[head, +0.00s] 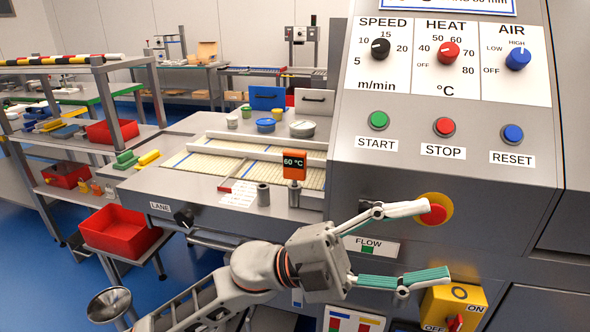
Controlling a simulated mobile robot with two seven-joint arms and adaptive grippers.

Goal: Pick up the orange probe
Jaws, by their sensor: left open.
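The orange probe (294,173) stands upright on the machine's grey top, left of the control panel. Its dark display reads 60 °C, and a grey post shows below its orange head. My left gripper (435,242) is open and empty, in front of the panel, with its fingers pointing right. It is to the right of and lower than the probe in the picture, apart from it. One fingertip overlaps the yellow-ringed red button in the picture; I cannot tell whether they touch. My right gripper is not in view.
A dark grey cylinder (263,195) stands just left of the probe. Behind are a cream conveyor belt (228,163) and several small tubs. The control panel (445,110) rises close on the right. A red bin (113,229) is at left.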

